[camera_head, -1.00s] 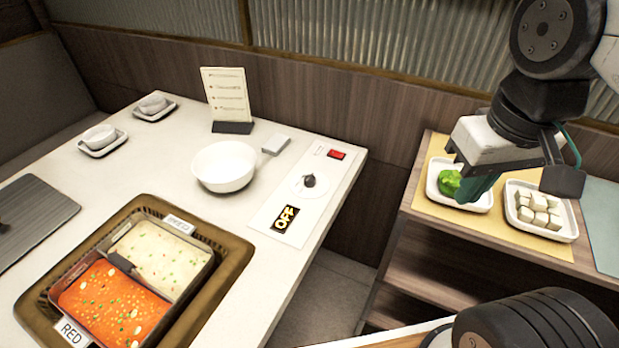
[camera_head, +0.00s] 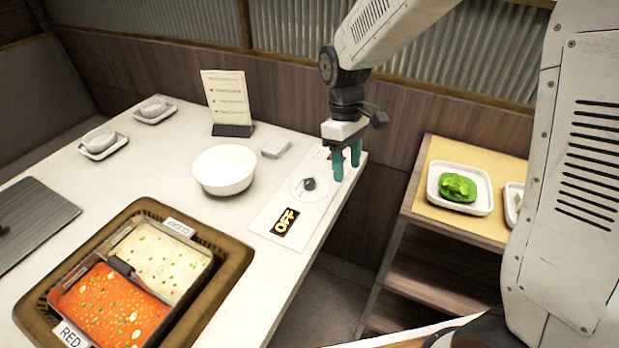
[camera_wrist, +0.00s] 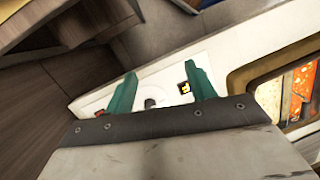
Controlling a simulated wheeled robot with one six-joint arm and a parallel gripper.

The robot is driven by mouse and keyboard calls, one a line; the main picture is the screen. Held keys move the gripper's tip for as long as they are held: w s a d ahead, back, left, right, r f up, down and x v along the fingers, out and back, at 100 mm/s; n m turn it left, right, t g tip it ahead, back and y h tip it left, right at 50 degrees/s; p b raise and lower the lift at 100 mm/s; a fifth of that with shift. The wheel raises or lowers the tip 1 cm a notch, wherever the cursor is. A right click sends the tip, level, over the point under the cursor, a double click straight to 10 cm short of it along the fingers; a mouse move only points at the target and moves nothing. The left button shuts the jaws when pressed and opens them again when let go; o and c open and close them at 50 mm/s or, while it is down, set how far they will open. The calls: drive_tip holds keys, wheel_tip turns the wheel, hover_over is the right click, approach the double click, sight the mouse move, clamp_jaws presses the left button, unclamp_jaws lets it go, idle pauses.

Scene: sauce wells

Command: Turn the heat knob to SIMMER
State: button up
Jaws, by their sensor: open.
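The heat knob (camera_head: 309,184) is a small dark knob on a round white dial, set in a white control panel (camera_head: 268,216) at the table's right edge. A black display (camera_head: 286,222) on the panel reads OFF in yellow. My gripper (camera_head: 346,166) is open and empty, with teal fingers pointing down, above and a little right of the knob. In the wrist view the knob (camera_wrist: 150,103) shows between the two spread fingers (camera_wrist: 163,90), apart from both. The red switch (camera_wrist: 99,113) shows beside the left finger; in the head view it is mostly hidden behind my gripper.
A white bowl (camera_head: 224,170) and a small grey box (camera_head: 276,147) stand left of the panel. A menu stand (camera_head: 226,100) is behind them. A two-part pot (camera_head: 113,312) sits front left. A side shelf (camera_head: 427,213) with a green-food plate (camera_head: 459,188) stands right.

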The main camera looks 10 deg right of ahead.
sight(310, 181)
drive_tip(key=w+a+f+n, duration=0.2)
drive_tip(key=w+f+n, duration=0.1)
drive_tip(key=w, duration=0.1)
drive_tip(key=w+a+f+n+t, duration=0.1)
drive_tip(key=w+a+f+n, duration=0.1)
drive_tip(key=w, duration=0.3)
drive_tip(key=w+a+f+n+t, duration=0.1)
drive_tip(key=w+a+f+n, duration=0.1)
drive_tip(key=w+f+n, duration=0.1)
drive_tip(key=shift+w+f+n, duration=0.2)
drive_tip(key=shift+w+n, duration=0.05)
drive_tip(key=shift+w, duration=0.25)
drive_tip(key=shift+w+f+n, duration=0.2)
drive_tip(key=shift+w+n, duration=0.05)
drive_tip(key=shift+w, duration=0.25)
drive_tip(key=shift+w+n+y, duration=0.15)
drive_tip(key=shift+n+y, duration=0.15)
drive_tip(key=shift+n, duration=0.4)
drive_tip(key=f, duration=0.7)
drive_tip(key=shift+s+f, duration=0.2)
drive_tip(key=shift+f, duration=0.2)
drive_tip(key=c, duration=1)
